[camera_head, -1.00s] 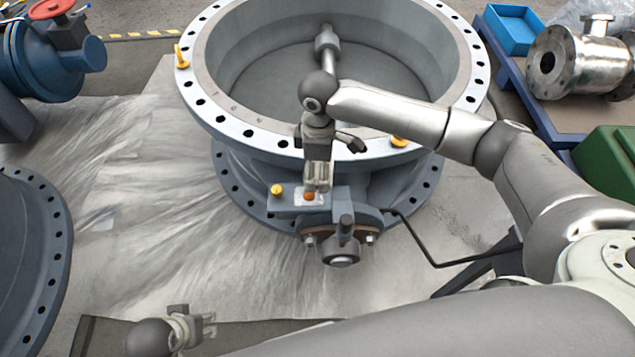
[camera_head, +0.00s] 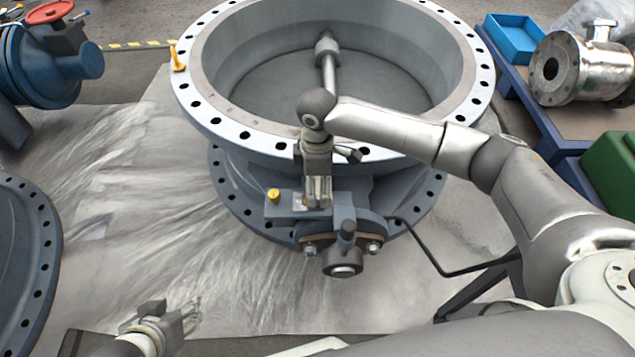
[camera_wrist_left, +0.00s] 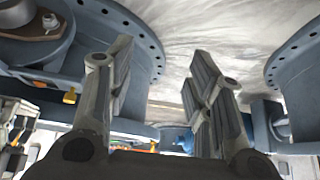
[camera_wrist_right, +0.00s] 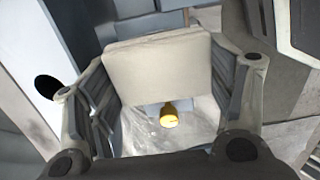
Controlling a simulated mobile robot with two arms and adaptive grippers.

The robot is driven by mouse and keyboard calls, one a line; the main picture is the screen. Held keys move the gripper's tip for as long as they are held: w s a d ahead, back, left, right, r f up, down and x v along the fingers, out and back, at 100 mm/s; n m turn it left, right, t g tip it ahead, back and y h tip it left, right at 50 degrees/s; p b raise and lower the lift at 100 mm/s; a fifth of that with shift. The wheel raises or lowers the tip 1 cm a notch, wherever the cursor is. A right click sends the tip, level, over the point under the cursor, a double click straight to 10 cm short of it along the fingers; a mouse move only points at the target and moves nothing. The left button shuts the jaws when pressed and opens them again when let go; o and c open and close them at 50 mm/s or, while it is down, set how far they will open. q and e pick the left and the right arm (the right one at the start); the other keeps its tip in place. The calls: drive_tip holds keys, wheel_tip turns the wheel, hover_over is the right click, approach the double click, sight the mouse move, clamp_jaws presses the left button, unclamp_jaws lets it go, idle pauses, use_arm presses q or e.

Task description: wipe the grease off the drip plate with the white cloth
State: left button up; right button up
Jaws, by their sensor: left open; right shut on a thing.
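My right gripper (camera_head: 317,203) points down over the small pale drip plate (camera_head: 299,203) on the valve's blue-grey bracket. It is shut on the white cloth, a cream folded pad (camera_wrist_right: 158,72) between its fingers in the right wrist view. The gripper hides much of the plate, and no grease patch shows now. I cannot tell whether the cloth touches the plate. My left gripper (camera_head: 190,316) is open and empty at the lower left of the head view. Its two fingers stand apart in the left wrist view (camera_wrist_left: 162,85).
The large flanged valve body (camera_head: 225,130) stands behind the bracket. A yellow knob (camera_head: 273,195) is left of the plate, and a bolted shaft end (camera_head: 343,262) sticks out in front. Another flange (camera_head: 25,260) is at left. The pale floor between them is clear.

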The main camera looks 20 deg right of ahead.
drive_tip(key=shift+f+b, duration=0.65)
drive_tip(key=shift+b, duration=0.15)
use_arm(q)
drive_tip(key=w+d+r+t+h+b, duration=0.2)
drive_tip(key=w+d+r+t, duration=0.2)
drive_tip(key=w+r+t, duration=0.55)
use_arm(e)
drive_tip(key=shift+f, duration=0.6)
drive_tip(key=shift+f+b, duration=0.45)
drive_tip(key=shift+f, duration=0.05)
drive_tip(key=shift+f+b, duration=0.45)
drive_tip(key=shift+b, duration=0.15)
use_arm(q)
wheel_tip(320, 180, up, 13)
drive_tip(key=w+d+t+h, duration=0.1)
drive_tip(key=d+t+h, duration=0.1)
drive_tip(key=t, duration=0.4)
drive_tip(key=shift+m+h, duration=0.3)
drive_tip(key=shift+h, duration=0.3)
drive_tip(key=shift+w+f+g, duration=0.25)
drive_tip(key=shift+w+f, duration=0.1)
drive_tip(key=shift+f, duration=0.2)
use_arm(e)
drive_tip(key=shift+f, duration=0.5)
drive_tip(key=shift+f, duration=0.25)
use_arm(q)
drive_tip(key=shift+f+y, duration=0.4)
drive_tip(key=shift+f, duration=0.2)
drive_tip(key=shift+w+g+p, duration=0.1)
drive_tip(key=shift+g+p, duration=0.2)
